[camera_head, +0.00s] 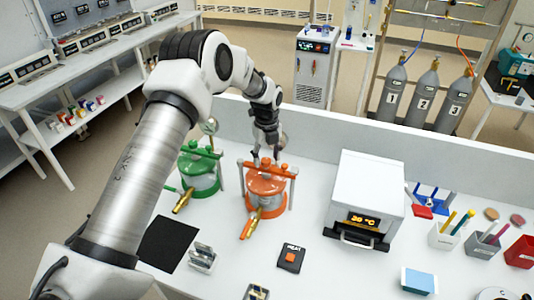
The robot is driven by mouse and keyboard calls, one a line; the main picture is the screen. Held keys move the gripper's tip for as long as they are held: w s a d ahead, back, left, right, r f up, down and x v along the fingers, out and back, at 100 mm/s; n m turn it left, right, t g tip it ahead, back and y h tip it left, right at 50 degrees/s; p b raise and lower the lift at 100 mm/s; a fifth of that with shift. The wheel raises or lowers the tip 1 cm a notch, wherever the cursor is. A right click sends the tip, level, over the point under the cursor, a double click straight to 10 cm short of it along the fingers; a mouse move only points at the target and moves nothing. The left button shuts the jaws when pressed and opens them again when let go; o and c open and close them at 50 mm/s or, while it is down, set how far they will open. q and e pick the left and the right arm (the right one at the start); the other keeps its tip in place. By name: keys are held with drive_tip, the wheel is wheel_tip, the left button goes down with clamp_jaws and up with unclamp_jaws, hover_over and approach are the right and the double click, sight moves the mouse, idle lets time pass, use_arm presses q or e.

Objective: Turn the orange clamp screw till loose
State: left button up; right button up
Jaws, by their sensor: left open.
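An orange clamped vessel (266,192) stands on the white bench in the middle of the head view. An orange clamp bar (268,169) on grey posts crosses its top, and a brass outlet points to the front left. My left gripper (265,160) points down at the top of the bar, open. It hides the middle of the bar, where the clamp screw is not clearly visible. I cannot tell whether the fingers touch the screw. A similar green vessel (200,178) stands just left, with a brass outlet. My right gripper is not in view.
A white oven (364,198) with a lit display stands to the right. Pen cups (446,235) stand farther right. A low wall (400,150) runs behind.

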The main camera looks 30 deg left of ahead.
use_arm(q)
drive_tip(key=shift+s+r, duration=0.25)
drive_tip(key=c, duration=0.4)
drive_tip(key=shift+s+d+r, duration=0.1)
drive_tip(key=shift+s, duration=0.1)
clamp_jaws()
drive_tip(key=shift+n, duration=0.3)
